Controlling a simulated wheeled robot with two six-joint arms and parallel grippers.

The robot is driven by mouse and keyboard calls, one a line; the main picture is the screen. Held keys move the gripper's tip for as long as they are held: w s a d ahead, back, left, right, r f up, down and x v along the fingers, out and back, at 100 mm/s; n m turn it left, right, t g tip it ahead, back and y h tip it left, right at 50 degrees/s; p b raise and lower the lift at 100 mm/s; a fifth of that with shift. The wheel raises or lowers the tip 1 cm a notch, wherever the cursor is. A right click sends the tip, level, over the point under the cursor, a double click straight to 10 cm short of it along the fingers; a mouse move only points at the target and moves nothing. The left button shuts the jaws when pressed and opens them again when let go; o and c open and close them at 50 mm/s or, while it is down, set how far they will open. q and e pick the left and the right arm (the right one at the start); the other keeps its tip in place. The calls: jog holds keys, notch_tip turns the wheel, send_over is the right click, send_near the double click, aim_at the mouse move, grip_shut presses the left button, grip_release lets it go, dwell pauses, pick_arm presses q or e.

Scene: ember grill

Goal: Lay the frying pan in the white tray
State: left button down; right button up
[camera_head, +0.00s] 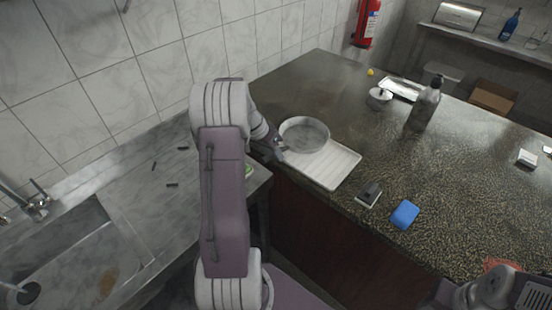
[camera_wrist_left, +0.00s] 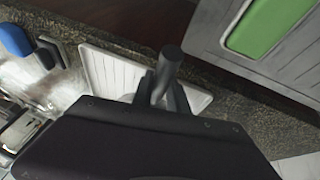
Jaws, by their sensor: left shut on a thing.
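The grey round frying pan (camera_head: 304,134) is over the back left part of the white tray (camera_head: 337,170), overlapping its edge in the head view. I cannot tell whether it touches the tray or hangs just above it. My left gripper (camera_head: 279,150) is at the pan's near left side, shut on its handle. In the left wrist view the handle (camera_wrist_left: 167,68) stands between the fingers (camera_wrist_left: 162,97), with the ribbed tray (camera_wrist_left: 103,70) behind. The pan's bowl is hidden there by my gripper's body. Part of my right arm shows at the bottom right; its fingertips are not visible.
A dark block (camera_head: 368,193) and a blue sponge (camera_head: 405,214) lie right of the tray. A bottle (camera_head: 425,104) and a small lidded pot (camera_head: 379,97) stand farther back. A lower metal counter with a sink (camera_head: 75,255) is at left. The middle right counter is mostly clear.

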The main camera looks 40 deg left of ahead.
pick_arm(q)
jog(key=shift+w+a+f, duration=0.1)
jog(key=shift+a+f, duration=0.15)
jog(key=shift+a, duration=0.25)
jog(key=shift+d+f, duration=0.15)
jog(key=shift+f, duration=0.1)
notch_tip(320, 180, down, 4)
jog(key=shift+r, duration=0.2)
jog(key=shift+f, duration=0.1)
jog(key=c, duration=1.3)
grip_release()
